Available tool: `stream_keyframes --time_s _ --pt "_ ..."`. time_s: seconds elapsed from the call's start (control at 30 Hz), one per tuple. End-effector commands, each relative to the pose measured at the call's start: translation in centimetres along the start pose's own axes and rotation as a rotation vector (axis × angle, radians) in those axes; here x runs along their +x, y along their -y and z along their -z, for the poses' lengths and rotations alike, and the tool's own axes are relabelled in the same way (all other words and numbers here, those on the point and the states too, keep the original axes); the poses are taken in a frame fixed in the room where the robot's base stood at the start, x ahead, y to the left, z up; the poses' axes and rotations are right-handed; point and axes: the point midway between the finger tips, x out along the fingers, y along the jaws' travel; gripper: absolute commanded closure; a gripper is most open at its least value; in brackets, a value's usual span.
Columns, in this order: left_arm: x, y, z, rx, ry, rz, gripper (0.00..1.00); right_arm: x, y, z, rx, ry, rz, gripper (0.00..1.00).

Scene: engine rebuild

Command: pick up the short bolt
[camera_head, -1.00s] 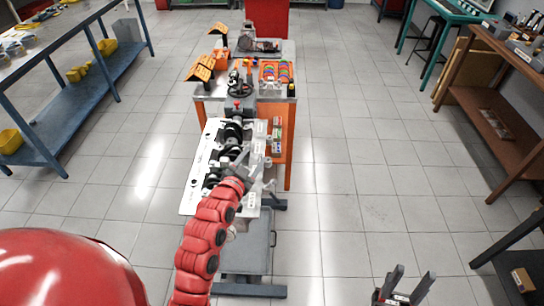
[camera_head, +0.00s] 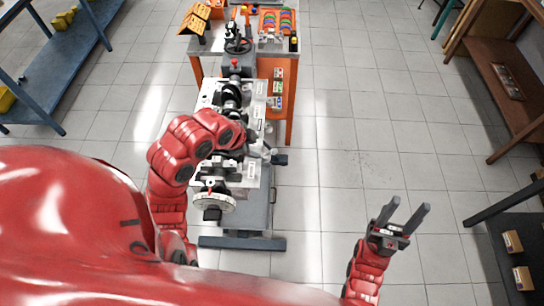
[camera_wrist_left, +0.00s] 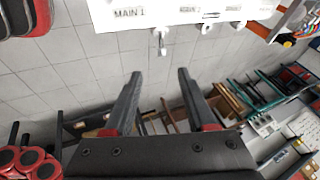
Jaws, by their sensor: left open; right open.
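My left gripper (camera_wrist_left: 158,82) is open and empty in the left wrist view. Ahead of it is the edge of a white labelled panel (camera_wrist_left: 190,14) reading "MAIN 1". A small pale bolt-like piece (camera_wrist_left: 161,40) sticks out from that edge, beyond the fingertips and apart from them. I cannot tell which is the short bolt. In the head view my left arm reaches over the engine stand, and its wrist partly hides the panel (camera_head: 252,172). My right gripper (camera_head: 405,212) is open and empty over bare floor.
The crankshaft (camera_head: 232,95) lies along the stand, with a round disc (camera_head: 213,202) at its near end. An orange-legged bench (camera_head: 290,108) with coloured rings (camera_head: 277,20) stands behind. Shelves (camera_head: 510,85) are at right and a blue bench (camera_head: 75,60) at left. The floor right of the stand is clear.

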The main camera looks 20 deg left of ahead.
Motion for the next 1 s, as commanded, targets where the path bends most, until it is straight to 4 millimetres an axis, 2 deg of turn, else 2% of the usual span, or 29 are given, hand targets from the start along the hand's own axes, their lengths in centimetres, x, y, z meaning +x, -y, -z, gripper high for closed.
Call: stream_keyframes --time_s 0.13,0.2,0.3,0.4,0.5,0.6,0.73,0.9,1.0 --pt "2.5 -0.3 0.3 -0.001 -0.006 -0.008 0.44 0.1 0.0 0.0 0.000 -0.001 0.000 0.50" --pt "4.9 -0.4 0.1 0.000 -0.007 -0.005 0.44 -1.5 0.1 -0.2 0.000 -0.001 0.000 0.50" --pt "7.2 -0.3 0.0 -0.002 -0.006 -0.004 0.44 -2.9 0.1 -0.5 0.000 -0.001 0.000 0.50" --pt "8.7 -0.2 0.0 -0.001 -0.005 -0.001 0.44 -3.9 0.2 -0.7 0.000 -0.001 0.000 0.50" --pt "9.5 0.0 0.1 0.000 -0.003 0.002 0.44 -4.3 0.2 -0.7 0.000 -0.001 0.000 0.50" --pt "9.7 0.1 0.1 0.000 -0.003 0.001 0.44 -4.2 0.2 -0.7 0.000 -0.001 0.000 0.50" --pt "10.4 0.1 0.2 -0.001 0.001 -0.006 0.44 -3.1 0.1 -0.5 0.000 -0.001 0.000 0.50" --pt "12.4 0.3 0.4 -0.001 0.000 -0.006 0.44 -1.4 0.1 -0.2 0.000 -0.001 0.000 0.50" --pt "13.6 0.3 0.3 -0.003 -0.001 -0.004 0.44 -1.1 0.1 -0.2 0.000 -0.001 0.000 0.50"
